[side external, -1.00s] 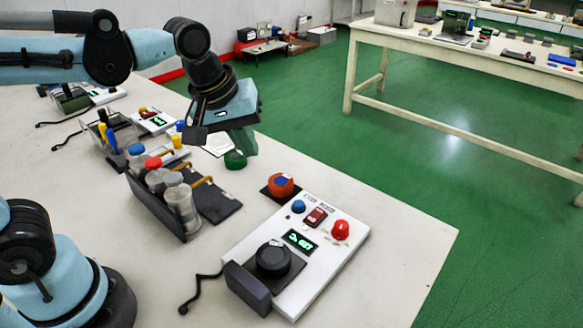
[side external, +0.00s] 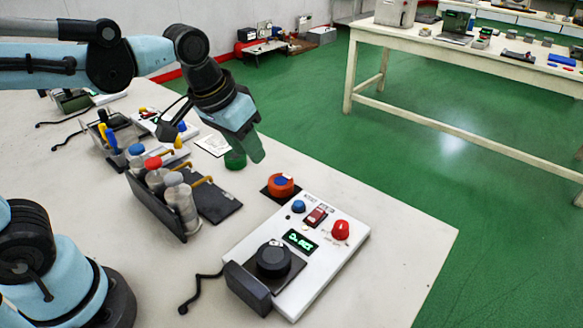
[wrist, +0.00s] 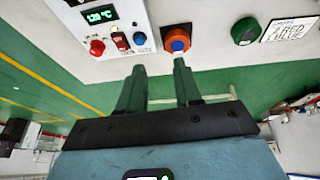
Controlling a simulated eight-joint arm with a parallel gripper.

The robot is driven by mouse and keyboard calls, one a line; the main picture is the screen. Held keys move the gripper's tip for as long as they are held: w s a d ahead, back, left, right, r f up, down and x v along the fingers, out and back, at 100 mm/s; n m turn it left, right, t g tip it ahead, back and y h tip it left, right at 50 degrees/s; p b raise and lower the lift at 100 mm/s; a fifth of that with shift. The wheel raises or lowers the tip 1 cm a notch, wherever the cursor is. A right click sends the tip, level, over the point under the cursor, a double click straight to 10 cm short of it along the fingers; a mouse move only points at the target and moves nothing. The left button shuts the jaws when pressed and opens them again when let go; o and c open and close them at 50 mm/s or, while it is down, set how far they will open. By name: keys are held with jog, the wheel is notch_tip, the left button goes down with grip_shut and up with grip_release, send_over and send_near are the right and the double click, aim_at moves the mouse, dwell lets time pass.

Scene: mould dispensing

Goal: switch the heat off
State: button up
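The white control unit (side external: 325,262) lies on the table at right. It carries a black dial (side external: 272,259), a lit display (side external: 300,241), a red rocker switch (side external: 316,216), a red knob (side external: 341,230) and a blue button (side external: 298,206). In the wrist view its display (wrist: 100,15) reads about 120 °C; the switch (wrist: 121,41) and red knob (wrist: 97,47) show at upper left. I cannot tell the switch's position. My gripper (side external: 255,157) is above the table, behind and left of the unit, touching nothing. In the wrist view its green fingers (wrist: 158,70) are apart and empty.
An orange pot with a blue centre (side external: 281,185) stands on a dark pad behind the unit. A green pot (side external: 235,160) is beside a paper card (side external: 213,145). A black rack of bottles (side external: 165,208) stands left. The table's right front is clear.

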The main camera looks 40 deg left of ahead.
aim_at(312, 219)
jog(key=w+d+f+g, duration=0.2)
jog(key=w+d+g, duration=0.3)
jog(key=d, duration=0.5)
jog(key=shift+t+y, duration=0.3)
jog(key=shift+t, duration=0.1)
jog(key=f, duration=0.8)
jog(key=w+f, duration=0.1)
jog(key=f, duration=0.3)
jog(key=shift+w+d, duration=0.1)
jog(key=shift+d, duration=0.05)
